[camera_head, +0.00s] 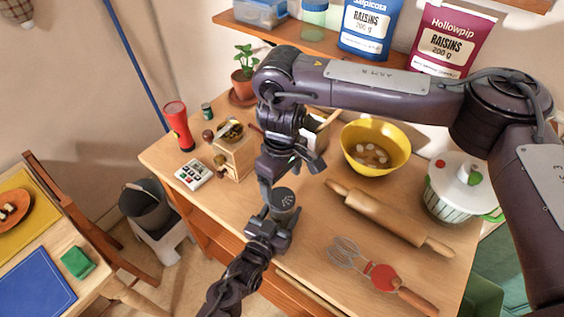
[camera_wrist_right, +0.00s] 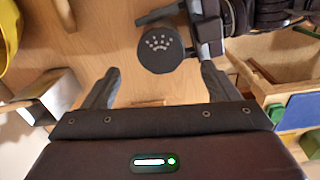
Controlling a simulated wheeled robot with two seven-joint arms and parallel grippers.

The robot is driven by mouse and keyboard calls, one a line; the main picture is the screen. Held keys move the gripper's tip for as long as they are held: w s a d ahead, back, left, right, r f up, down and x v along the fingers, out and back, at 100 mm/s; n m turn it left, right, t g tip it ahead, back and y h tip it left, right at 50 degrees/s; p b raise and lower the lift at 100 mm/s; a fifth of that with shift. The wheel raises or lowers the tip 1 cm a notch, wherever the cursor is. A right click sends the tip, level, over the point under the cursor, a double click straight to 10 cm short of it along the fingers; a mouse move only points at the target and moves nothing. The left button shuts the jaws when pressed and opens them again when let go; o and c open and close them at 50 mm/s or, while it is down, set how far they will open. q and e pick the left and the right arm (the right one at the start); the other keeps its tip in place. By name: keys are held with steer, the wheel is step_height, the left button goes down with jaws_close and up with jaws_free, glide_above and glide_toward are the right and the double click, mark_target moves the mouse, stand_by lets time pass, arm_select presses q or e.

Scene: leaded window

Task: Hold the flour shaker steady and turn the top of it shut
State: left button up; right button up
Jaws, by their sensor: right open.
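The flour shaker (camera_head: 283,198) is a dark grey cylinder near the front edge of the wooden table. Its round top, with a fan of pale holes, faces up and shows in the right wrist view (camera_wrist_right: 160,50). My left gripper (camera_head: 279,212) comes from below, its fingers on either side of the shaker's body, and appears shut on it. My right gripper (camera_head: 291,178) is above and just behind the shaker, open and empty. In the right wrist view its fingers (camera_wrist_right: 160,70) are spread wide, with the top ahead between their tips. The shaker's lower body is mostly hidden.
A rolling pin (camera_head: 385,216) and a red-handled whisk (camera_head: 383,277) lie to the right. A yellow bowl (camera_head: 375,137) and a lidded pot (camera_head: 450,202) stand behind them. A wooden grinder box (camera_head: 236,158) and a calculator (camera_head: 194,174) are at left. Bare table surrounds the shaker.

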mark_target(282, 197)
step_height(282, 197, up, 7)
stand_by(0.3)
arm_select(q)
steer(key=o, duration=1.2)
